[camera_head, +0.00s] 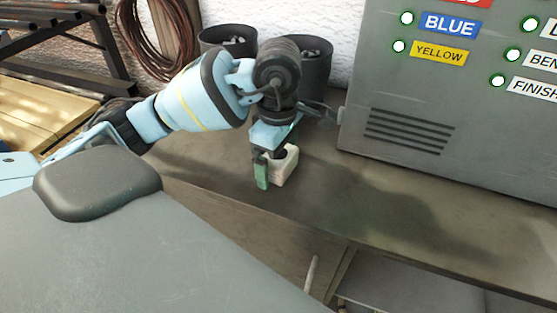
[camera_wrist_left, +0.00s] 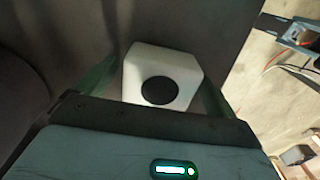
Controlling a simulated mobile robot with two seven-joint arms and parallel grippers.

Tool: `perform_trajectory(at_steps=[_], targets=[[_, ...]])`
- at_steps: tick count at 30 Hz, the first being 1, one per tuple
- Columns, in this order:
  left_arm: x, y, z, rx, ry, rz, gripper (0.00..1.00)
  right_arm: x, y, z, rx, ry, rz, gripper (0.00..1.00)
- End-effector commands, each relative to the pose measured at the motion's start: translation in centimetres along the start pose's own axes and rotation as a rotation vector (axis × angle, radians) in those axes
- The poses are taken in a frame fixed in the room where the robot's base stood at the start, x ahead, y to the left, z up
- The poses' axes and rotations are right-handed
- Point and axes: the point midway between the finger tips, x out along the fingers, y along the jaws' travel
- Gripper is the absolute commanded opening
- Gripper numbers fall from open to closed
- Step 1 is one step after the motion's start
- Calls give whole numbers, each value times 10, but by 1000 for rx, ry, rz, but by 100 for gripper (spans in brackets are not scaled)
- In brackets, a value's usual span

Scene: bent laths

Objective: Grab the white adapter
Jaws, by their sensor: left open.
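The white adapter (camera_head: 289,166) is a small white block on the workbench, partly hidden behind my left gripper in the head view. In the left wrist view the adapter (camera_wrist_left: 186,66) shows a round dark hole in its face. My left gripper (camera_head: 270,172) points down at the adapter, with a green finger in front of it. In the left wrist view the fingers of my left gripper (camera_wrist_left: 155,88) are spread, one on each side of the adapter. Whether either finger touches it I cannot tell. My right gripper is not in view.
A grey metal cabinet (camera_head: 450,145) with a vent and labelled lights stands on the bench at the right. Two dark bins (camera_head: 308,62) stand behind my left arm against the white wall. The workbench (camera_head: 370,215) is clear in front of the cabinet.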

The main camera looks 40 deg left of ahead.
Motion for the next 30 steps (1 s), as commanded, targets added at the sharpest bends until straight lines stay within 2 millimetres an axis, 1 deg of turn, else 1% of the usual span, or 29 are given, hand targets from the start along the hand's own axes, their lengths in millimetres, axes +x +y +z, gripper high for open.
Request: perform_trajectory(at_steps=[4, 5, 15, 16, 25, 30], targets=[[-1, 0, 0, 0, 0, 1, 94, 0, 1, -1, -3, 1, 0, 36], [-1, 0, 0, 0, 0, 1, 91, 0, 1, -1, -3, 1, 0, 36], [-1, 0, 0, 0, 0, 1, 46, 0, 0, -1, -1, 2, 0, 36], [-1, 0, 0, 0, 0, 1, 43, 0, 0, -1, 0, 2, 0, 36], [-3, 0, 0, 0, 0, 2, 43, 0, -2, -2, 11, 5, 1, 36], [-13, 1, 0, -1, 0, 4, 43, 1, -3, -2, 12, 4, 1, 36]])
